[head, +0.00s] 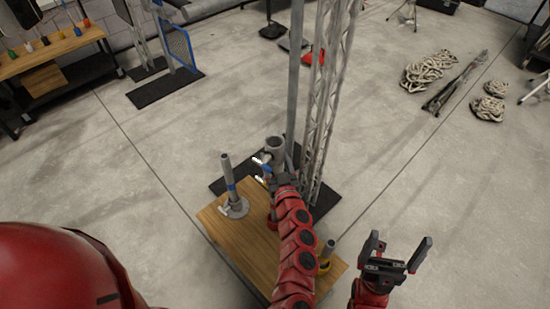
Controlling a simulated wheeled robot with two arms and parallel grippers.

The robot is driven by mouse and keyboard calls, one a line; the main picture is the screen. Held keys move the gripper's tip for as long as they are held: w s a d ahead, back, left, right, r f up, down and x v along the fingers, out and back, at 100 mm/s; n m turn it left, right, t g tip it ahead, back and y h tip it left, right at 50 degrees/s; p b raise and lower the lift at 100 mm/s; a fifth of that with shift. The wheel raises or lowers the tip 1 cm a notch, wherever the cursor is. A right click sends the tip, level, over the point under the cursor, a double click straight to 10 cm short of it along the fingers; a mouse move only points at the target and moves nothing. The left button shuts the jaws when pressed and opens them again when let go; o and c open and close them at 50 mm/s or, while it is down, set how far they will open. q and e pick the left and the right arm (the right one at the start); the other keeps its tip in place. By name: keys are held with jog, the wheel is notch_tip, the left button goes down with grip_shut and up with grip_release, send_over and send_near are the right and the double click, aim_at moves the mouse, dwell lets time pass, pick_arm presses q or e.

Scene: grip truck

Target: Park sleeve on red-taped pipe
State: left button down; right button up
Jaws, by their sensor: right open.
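A grey open-topped sleeve (275,146) shows at the far end of the wooden table, beside the tall grey pole. The end of my left arm reaches it; the left gripper (272,176) is small and partly covered by its own wrist, so its jaws cannot be read. A yellow-taped pipe (326,255) stands at the near right. A bit of red (272,217) shows beside my left arm, possibly the red-taped pipe, mostly hidden. My right gripper (392,258) is open and empty, right of the table.
The wooden table (215,222) has bare top between the pipes. A lattice truss (325,95) and a grey pole (295,70) rise just behind it from a dark base plate (325,197). Coiled ropes (430,70) lie far right.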

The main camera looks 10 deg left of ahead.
aim_at(277, 172)
pick_arm(q)
jog(key=shift+f, duration=0.25)
jog(key=shift+f+b, duration=0.7)
jog(key=shift+f, duration=0.55)
jog(key=shift+f, duration=0.35)
jog(key=shift+f+b, duration=1.55)
jog(key=shift+f, duration=0.8)
jog(key=shift+f, duration=0.3)
grip_release()
